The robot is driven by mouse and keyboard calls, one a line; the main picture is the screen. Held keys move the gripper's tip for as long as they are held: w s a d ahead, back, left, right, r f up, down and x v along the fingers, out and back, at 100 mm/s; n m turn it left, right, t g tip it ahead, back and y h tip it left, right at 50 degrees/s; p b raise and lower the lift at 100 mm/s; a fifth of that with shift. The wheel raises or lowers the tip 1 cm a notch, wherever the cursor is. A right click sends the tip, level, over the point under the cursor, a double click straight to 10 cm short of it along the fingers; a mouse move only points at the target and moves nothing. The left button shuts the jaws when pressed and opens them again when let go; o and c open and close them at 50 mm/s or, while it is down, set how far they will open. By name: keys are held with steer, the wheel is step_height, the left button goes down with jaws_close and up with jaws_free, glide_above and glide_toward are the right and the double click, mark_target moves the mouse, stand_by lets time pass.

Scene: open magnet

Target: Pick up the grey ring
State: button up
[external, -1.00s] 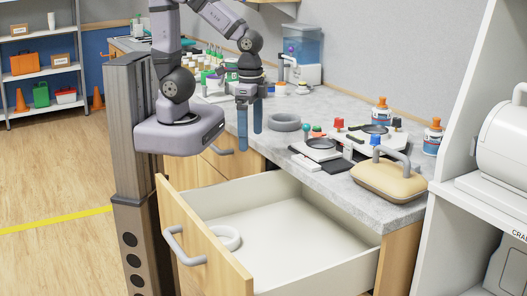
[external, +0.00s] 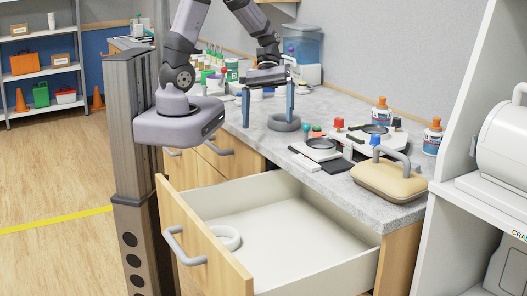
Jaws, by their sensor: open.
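The grey ring (external: 284,123) lies flat on the grey countertop, left of the magnet apparatus. My gripper (external: 267,122) is open, its two blue fingers pointing down. The right finger is in front of the ring in the picture and hides part of it. The left finger is to the left of the ring. I cannot tell whether a finger touches the ring.
An open drawer (external: 300,235) below holds a white ring (external: 226,238). On the counter are a device with a round plate (external: 320,145), a beige block with a grey handle (external: 388,180), and orange-capped bottles (external: 381,110). Several bottles stand at the back left.

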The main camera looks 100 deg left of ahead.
steer(key=a+n+t+p, duration=0.1)
steer(key=a+n+t, duration=0.6)
steer(key=a+n, duration=0.4)
steer(key=n+t+y+p, duration=0.1)
steer(key=n+t+y, duration=0.35)
steer(key=n, duration=0.25)
glide_toward(284, 118)
steer(key=w+d+r, duration=0.3)
steer(key=r, duration=0.2)
steer(key=shift+m+h, duration=0.3)
steer(key=shift+h, duration=0.05)
steer(key=f, duration=0.4)
steer(key=shift+w+d, duration=0.15)
steer(key=shift+d, duration=0.15)
steer(key=shift+f, duration=0.5)
steer(key=shift+p+x, duration=1.85)
steer(key=shift+x, duration=1.1)
steer(key=shift+w+d+f, duration=0.2)
steer(key=shift+w+f, duration=0.1)
steer(key=shift+w, duration=0.3)
steer(key=c, duration=1.1)
